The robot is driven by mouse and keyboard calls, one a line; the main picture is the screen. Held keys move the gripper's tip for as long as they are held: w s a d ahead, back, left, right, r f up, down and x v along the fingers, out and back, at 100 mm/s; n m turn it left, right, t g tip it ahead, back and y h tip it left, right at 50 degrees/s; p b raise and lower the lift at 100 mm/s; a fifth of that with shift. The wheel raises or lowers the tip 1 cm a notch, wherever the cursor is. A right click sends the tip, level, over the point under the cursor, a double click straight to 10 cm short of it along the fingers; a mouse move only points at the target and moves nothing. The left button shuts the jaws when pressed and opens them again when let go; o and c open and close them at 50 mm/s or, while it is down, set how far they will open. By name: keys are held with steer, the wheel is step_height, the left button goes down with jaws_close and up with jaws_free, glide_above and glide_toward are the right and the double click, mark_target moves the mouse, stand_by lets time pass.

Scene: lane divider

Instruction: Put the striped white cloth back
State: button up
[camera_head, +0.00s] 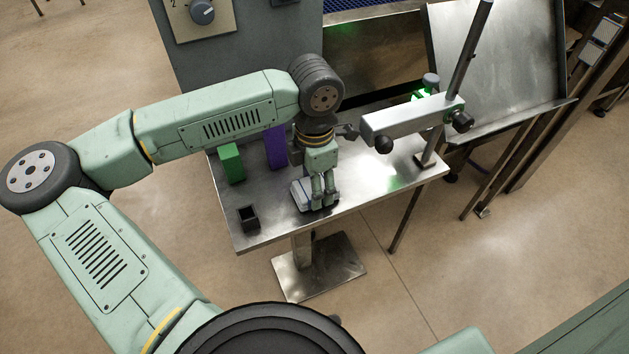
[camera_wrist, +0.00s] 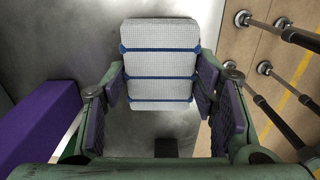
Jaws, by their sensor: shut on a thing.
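The striped white cloth (camera_head: 302,194) is a folded white pad with blue stripes, seen at the front of the small metal table (camera_head: 370,188). It also shows in the wrist view (camera_wrist: 160,68), between the two finger pads. My gripper (camera_head: 323,198) points down over the table and is shut on the cloth; it also shows in the wrist view (camera_wrist: 162,85). The fingers hide part of the cloth in the head view. I cannot tell whether the cloth touches the table top.
A green block (camera_head: 231,163) and a purple block (camera_head: 276,149) stand left of my gripper. A small dark open box (camera_head: 248,217) sits at the front left corner. A grey clamp arm (camera_head: 410,121) on a post reaches over the table's right side. Bare metal lies right of my gripper.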

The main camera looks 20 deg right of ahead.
steer(key=shift+f+b, duration=0.3)
steer(key=shift+b, duration=0.2)
steer(key=o, duration=1.1)
steer(key=shift+o, duration=0.2)
steer(key=shift+r+p, duration=0.2)
steer(key=shift+p, duration=0.15)
steer(key=shift+r+p, duration=0.25)
steer(key=shift+p, duration=0.4)
step_height(320, 180, up, 10)
steer(key=b, duration=0.3)
steer(key=shift+r, duration=0.15)
steer(key=shift+s, duration=0.1)
